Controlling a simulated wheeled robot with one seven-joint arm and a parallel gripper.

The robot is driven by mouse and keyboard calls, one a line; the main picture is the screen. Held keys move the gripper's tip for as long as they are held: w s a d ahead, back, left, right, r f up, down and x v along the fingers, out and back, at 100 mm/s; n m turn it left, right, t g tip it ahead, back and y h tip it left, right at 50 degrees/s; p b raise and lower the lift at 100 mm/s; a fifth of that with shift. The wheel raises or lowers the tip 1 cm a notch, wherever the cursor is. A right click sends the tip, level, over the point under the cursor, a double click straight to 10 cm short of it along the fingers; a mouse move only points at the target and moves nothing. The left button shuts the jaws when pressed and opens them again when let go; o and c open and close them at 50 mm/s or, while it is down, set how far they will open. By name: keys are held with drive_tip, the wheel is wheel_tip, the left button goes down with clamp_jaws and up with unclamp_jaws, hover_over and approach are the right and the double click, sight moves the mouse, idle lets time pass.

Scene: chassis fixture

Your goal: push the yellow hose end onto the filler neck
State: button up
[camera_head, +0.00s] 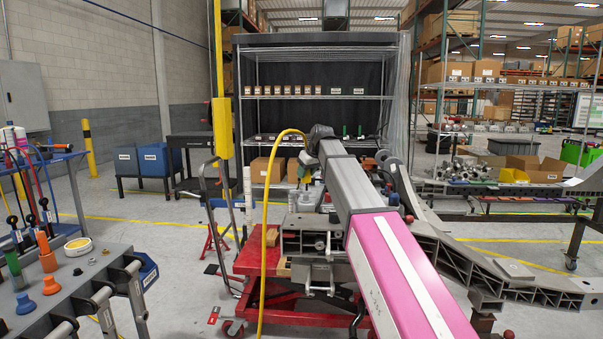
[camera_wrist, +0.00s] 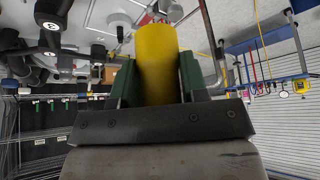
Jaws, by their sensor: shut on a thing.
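The yellow hose (camera_head: 263,230) rises from the floor in the head view and arcs over toward the end of my arm. In the wrist view the yellow hose end (camera_wrist: 157,62) sits between the two green fingers of my gripper (camera_wrist: 158,80), which is shut on it. The hose end points away from the palm, toward the top of that picture. I cannot pick out the filler neck for certain.
A red lift cart (camera_head: 262,262) carries metal fixture parts at the centre. Grey chassis rails (camera_head: 450,255) extend right. A tool rack with coloured handles (camera_head: 90,270) stands at the left. Wire shelving (camera_head: 320,97) is behind. Floor between rack and cart is mostly open.

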sight(308, 178)
drive_tip(key=shift+f, duration=2.05)
drive_tip(key=shift+f, duration=0.15)
drive_tip(key=shift+f, duration=1)
drive_tip(key=shift+f, duration=0.45)
drive_tip(key=o, duration=1.2)
drive_tip(key=shift+r, duration=3)
